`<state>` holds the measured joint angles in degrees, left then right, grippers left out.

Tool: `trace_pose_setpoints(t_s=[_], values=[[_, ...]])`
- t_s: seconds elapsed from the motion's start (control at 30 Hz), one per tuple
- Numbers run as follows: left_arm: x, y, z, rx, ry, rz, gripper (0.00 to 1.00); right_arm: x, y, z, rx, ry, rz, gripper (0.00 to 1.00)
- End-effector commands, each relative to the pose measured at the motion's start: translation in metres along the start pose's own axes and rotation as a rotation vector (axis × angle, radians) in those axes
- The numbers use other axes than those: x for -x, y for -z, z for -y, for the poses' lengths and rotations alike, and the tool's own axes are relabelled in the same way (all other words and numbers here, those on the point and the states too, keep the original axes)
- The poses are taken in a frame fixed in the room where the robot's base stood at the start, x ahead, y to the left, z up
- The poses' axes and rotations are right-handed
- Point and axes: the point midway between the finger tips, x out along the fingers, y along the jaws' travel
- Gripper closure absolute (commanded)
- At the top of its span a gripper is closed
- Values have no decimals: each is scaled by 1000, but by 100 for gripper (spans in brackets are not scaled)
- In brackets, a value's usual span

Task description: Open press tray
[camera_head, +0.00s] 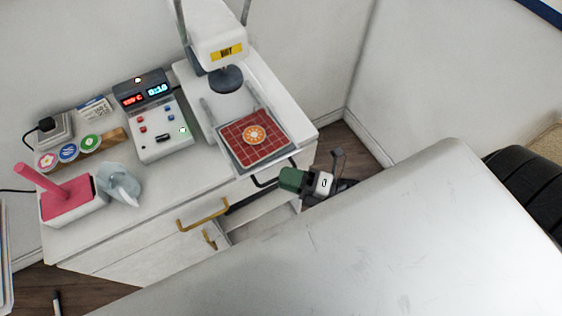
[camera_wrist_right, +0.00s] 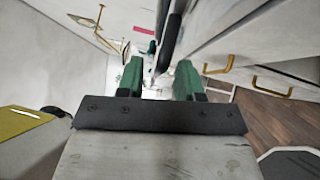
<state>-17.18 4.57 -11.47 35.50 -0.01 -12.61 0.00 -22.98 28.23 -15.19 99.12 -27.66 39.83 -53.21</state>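The press (camera_head: 216,38) stands at the back of the white cabinet, with a dark round press head (camera_head: 227,79). Its tray (camera_head: 283,152) lies in front of the head at the counter's front edge, with rails showing behind it. A red gridded mat with an orange round patch lies on the tray. A dark handle (camera_head: 262,182) sticks out at the tray's front. My right gripper (camera_head: 292,180) is beside this handle. In the right wrist view its green fingers (camera_wrist_right: 160,80) are apart, with a dark bar (camera_wrist_right: 170,38) between or just beyond them; contact is unclear. My left gripper is out of view.
A control box (camera_head: 158,125) with lit displays stands left of the press. A pink-handled tool (camera_head: 68,198), a pale blue-grey object (camera_head: 120,184) and several round patches lie further left. Brass-handled drawers (camera_head: 203,215) are below the counter.

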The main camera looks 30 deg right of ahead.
Motion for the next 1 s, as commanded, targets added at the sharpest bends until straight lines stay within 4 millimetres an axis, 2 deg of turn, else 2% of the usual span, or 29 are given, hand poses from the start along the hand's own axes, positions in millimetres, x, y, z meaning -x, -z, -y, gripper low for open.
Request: trace_pose_setpoints(t_s=[0.03,0.2,0.43,0.6,1.0], values=[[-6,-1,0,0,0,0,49,12,1,4,0,5,-2,64],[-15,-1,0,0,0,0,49,48,1,4,-1,5,-2,64],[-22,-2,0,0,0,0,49,82,0,2,0,3,-1,64],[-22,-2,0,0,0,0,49,90,0,1,1,1,-2,64],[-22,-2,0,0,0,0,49,90,0,0,1,1,-1,64]])
